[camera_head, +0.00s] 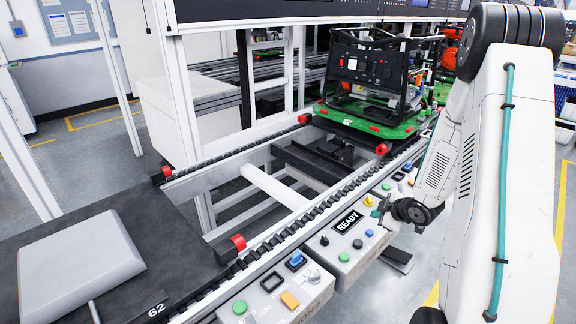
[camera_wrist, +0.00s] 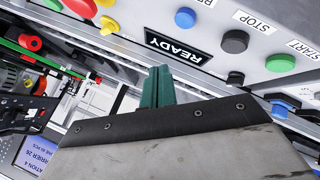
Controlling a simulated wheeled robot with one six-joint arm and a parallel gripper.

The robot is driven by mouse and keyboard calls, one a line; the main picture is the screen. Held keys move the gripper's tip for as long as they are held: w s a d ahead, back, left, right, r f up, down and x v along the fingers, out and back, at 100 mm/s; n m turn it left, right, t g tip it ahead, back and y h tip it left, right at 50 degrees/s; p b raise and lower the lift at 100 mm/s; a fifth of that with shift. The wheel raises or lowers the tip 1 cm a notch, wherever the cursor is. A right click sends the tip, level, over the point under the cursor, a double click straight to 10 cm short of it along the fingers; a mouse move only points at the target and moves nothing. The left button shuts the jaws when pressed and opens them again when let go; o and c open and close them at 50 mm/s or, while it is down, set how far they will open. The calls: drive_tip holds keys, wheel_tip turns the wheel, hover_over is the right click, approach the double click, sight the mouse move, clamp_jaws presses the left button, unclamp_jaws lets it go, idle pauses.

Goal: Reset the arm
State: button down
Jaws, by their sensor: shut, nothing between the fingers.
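My arm stands at the right of the head view, bent at the elbow, with the forearm hanging down. My gripper (camera_head: 380,207) is at its lower end, just above and beside the conveyor's control boxes. In the wrist view my gripper (camera_wrist: 157,88) shows as green fingers held together, with nothing between them. The fingers point toward the control panel (camera_wrist: 215,30) with the READY label, and appear apart from it.
A control box (camera_head: 345,250) with a READY label and a nearer control box (camera_head: 283,300) line the conveyor's side. A generator (camera_head: 368,65) sits on a green pallet (camera_head: 362,127) at the back. A dark pallet (camera_head: 140,245) with a grey plate lies at left.

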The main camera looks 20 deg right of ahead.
drive_tip(key=shift+s+d+f, duration=0.15)
drive_tip(key=shift+s+f, duration=0.1)
drive_tip(key=s+d+f+m+g+h, duration=0.2)
drive_tip(key=s+f+m+g, duration=0.15)
drive_tip(key=s, duration=0.25)
drive_tip(key=s+a+r+m+g+h, duration=0.1)
drive_tip(key=s+r+m+g, duration=0.35)
drive_tip(key=r, duration=0.35)
drive_tip(key=s+a+r, duration=0.5)
drive_tip(key=a+r, duration=0.4)
drive_tip(key=s+a+r+m+y, duration=0.1)
drive_tip(key=s+a+r, duration=0.5)
drive_tip(key=a+r, duration=0.3)
drive_tip(key=s+a+r+y, duration=0.1)
drive_tip(key=s+a+r, duration=0.5)
drive_tip(key=a+r, duration=0.3)
drive_tip(key=shift+s+a+r+m, duration=0.25)
drive_tip(key=shift+a+m, duration=0.15)
drive_tip(key=shift+a, duration=0.55)
